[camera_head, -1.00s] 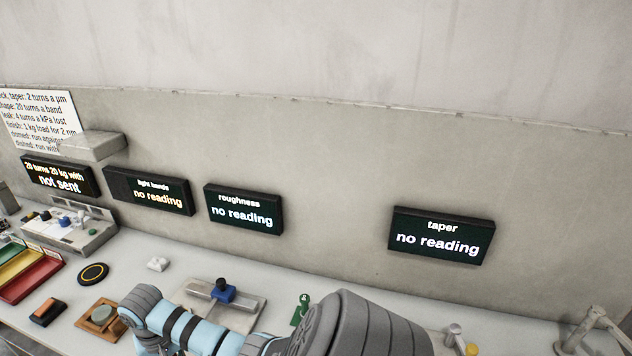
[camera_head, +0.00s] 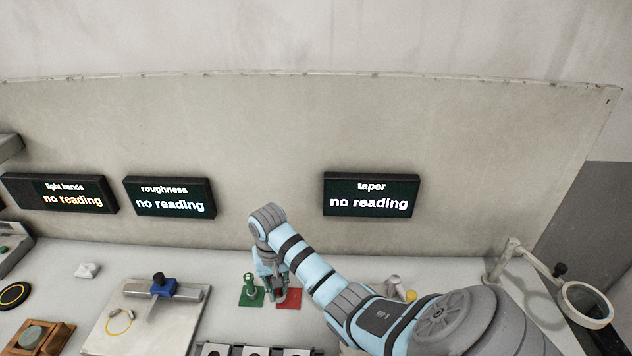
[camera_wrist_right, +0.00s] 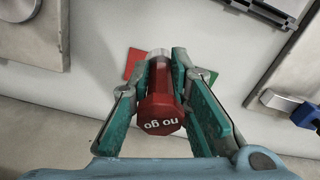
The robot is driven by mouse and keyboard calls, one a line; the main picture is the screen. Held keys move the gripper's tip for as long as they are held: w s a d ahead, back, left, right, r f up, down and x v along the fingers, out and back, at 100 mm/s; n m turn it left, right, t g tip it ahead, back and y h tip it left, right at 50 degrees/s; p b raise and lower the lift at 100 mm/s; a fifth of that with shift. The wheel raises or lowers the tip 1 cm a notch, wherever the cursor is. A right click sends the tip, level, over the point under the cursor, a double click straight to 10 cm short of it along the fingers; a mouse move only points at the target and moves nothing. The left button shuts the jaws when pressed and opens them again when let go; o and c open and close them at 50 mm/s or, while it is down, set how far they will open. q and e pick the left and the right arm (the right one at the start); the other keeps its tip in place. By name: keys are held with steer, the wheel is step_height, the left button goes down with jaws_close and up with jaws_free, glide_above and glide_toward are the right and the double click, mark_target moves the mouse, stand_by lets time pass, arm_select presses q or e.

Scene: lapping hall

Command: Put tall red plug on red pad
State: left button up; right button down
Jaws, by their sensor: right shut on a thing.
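My right gripper (camera_head: 272,287) is shut on the tall red plug (camera_wrist_right: 161,108), which has "no go" on its red end and a pale metal part beyond. The plug lies between the two teal fingers in the wrist view. The red pad (camera_head: 290,300) is on the bench, just right of the gripper in the head view. It also shows beyond the fingers in the wrist view (camera_wrist_right: 134,62), partly hidden. I cannot tell whether the plug touches the bench or pad. My left gripper is not in view.
A green plug (camera_head: 250,283) stands on a green pad (camera_head: 245,300) close to the left of my right gripper. A metal plate with a blue clamp (camera_head: 163,288) is further left. A ring-shaped magnifier (camera_head: 588,304) on an arm stands at the right.

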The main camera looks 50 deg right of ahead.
steer(key=w+d+r+n, duration=0.25)
steer(key=d+r, duration=0.35)
steer(key=r, duration=0.3)
steer(key=f+b, duration=0.3)
steer(key=f, duration=0.3)
steer(key=f+b, duration=0.3)
steer(key=f, duration=0.3)
steer(key=f+b, duration=0.4)
steer(key=f, duration=0.2)
steer(key=shift+w+f, duration=0.25)
steer(key=shift+f, duration=0.1)
steer(key=shift+w, duration=0.1)
steer(key=shift+f, duration=0.15)
steer(key=c, duration=1.5)
jaws_free()
